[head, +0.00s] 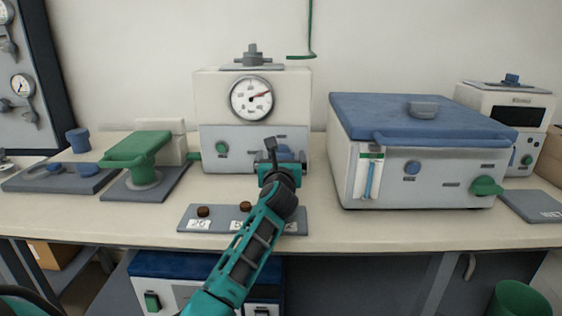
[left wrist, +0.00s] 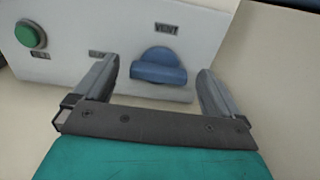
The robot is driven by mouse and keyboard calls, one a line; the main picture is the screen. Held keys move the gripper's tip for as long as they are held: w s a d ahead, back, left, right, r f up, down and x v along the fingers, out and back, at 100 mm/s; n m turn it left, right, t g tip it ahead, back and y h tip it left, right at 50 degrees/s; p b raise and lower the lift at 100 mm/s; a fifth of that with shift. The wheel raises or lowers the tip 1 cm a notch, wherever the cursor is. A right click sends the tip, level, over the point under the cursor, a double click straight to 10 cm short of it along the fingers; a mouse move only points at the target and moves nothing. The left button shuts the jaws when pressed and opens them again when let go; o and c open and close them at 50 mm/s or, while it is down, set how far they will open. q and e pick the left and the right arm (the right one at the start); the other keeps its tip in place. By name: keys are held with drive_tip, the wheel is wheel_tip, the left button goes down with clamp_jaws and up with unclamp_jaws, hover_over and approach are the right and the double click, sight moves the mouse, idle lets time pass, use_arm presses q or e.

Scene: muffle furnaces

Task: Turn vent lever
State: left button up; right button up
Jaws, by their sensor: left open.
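The vent lever (left wrist: 158,66) is a blue knob under the label VENT on the white and grey front of the furnace with the round dial (head: 252,98). In the head view the blue lever (head: 284,152) shows partly behind my left gripper (head: 279,162). In the left wrist view my left gripper (left wrist: 155,88) is open, with one finger to each side of the lever. The lever shows beyond and between the fingers, and no contact can be seen. My right gripper is not in view.
A green button (left wrist: 30,35) is left of the lever on the same panel. A grey mat (head: 186,223) with small brown pieces lies in front of the furnace. A large blue-lidded box (head: 345,165) stands to the right. A green device (head: 140,148) stands to the left.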

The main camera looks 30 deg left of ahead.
use_arm(q)
drive_tip(key=shift+w+a, duration=0.25)
drive_tip(key=shift+w, duration=0.2)
